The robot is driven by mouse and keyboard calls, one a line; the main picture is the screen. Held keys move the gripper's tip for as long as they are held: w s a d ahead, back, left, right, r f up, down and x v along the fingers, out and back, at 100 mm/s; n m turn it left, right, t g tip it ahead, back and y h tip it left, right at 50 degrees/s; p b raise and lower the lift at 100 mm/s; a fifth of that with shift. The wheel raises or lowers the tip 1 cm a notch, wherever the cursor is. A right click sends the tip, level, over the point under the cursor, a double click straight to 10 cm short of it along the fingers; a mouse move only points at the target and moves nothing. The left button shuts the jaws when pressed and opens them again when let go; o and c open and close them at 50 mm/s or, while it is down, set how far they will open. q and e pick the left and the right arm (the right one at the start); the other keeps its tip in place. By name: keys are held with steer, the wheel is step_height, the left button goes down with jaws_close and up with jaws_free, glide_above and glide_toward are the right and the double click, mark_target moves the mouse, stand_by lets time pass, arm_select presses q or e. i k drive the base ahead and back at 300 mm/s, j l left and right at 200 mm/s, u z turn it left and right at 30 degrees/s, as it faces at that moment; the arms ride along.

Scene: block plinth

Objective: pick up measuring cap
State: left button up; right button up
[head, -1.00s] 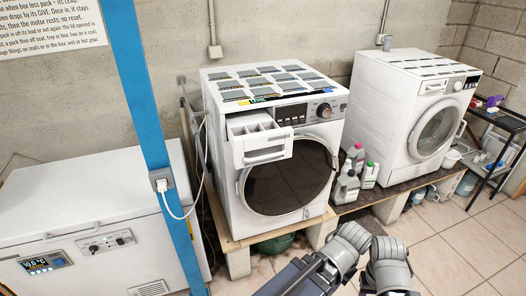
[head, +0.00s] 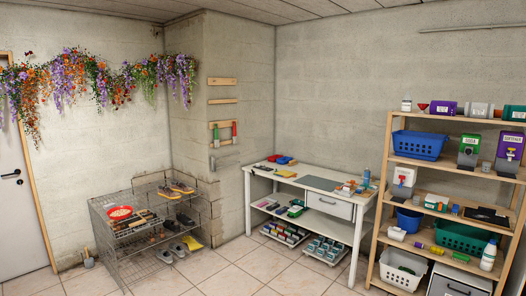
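I cannot make out a measuring cap in the head view. Small items on the wooden shelf unit (head: 452,167) at the right and on the white workbench (head: 322,183) in the middle are too small to identify for certain. Neither of my grippers is in view.
A wire rack (head: 128,258) with shoes and a red bowl (head: 120,212) stands at the left. Blue (head: 418,145), green (head: 462,237) and white (head: 402,269) baskets sit on the shelf unit. A door (head: 18,190) is at far left. The tiled floor (head: 245,278) in front is clear.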

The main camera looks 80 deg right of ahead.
mark_target(485, 166)
steer(key=z, duration=4.15)
steer(key=i+j+z, duration=0.2)
steer(key=i, duration=0.55)
steer(key=i+j+z, duration=0.2)
steer(key=i, duration=0.55)
steer(key=i+j+z, duration=0.15)
steer(key=i+j, duration=0.25)
steer(key=i, duration=0.35)
steer(key=i+j+z, duration=0.2)
steer(key=i+j, duration=0.25)
steer(key=i, duration=0.25)
steer(key=i+j+z, duration=0.2)
steer(key=i+j, duration=0.35)
steer(key=i, duration=0.1)
